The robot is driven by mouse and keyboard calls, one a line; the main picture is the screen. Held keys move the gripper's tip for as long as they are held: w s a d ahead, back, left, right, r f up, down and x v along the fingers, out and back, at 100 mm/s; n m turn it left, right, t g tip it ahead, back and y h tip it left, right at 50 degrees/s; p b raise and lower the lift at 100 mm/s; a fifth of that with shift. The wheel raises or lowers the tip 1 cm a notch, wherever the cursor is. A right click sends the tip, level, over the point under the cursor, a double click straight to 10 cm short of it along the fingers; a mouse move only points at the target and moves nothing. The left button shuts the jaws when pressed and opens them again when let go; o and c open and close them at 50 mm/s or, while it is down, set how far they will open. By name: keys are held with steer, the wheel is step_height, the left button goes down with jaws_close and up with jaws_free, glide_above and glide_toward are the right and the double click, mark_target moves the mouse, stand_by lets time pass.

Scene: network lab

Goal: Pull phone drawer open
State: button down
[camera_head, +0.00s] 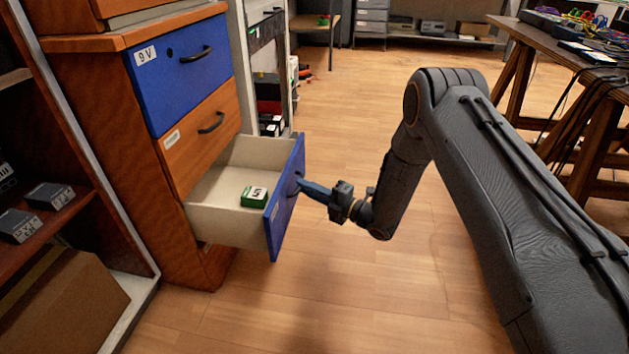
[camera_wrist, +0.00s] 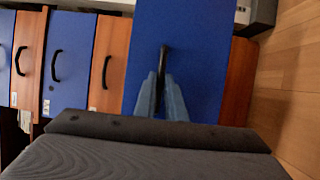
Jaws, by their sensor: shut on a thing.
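The bottom drawer (camera_head: 287,203) of a wooden cabinet has a blue front and stands pulled well out. Its pale inside shows, with a small green box (camera_head: 255,197) with a white label lying in it. My gripper (camera_head: 300,184) is at the outer face of the blue front, shut on the drawer's dark handle. In the wrist view, my fingers (camera_wrist: 163,98) close around the lower part of the handle (camera_wrist: 163,58) on the blue front (camera_wrist: 195,60). The drawer's own label is not visible.
Above it are a closed orange drawer (camera_head: 200,138) and a closed blue drawer marked 9V (camera_head: 182,70). A dark shelf with a cardboard box (camera_head: 65,305) stands at left. A wooden table (camera_head: 545,45) with cables is at right. The floor (camera_head: 330,275) before the drawer is clear.

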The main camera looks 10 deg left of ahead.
steer(key=shift+d, duration=0.5)
steer(key=c, duration=1.8)
jaws_free()
steer(key=shift+c, duration=0.2)
steer(key=p+v, duration=0.2)
steer(key=v, duration=0.6)
steer(key=shift+w, duration=0.15)
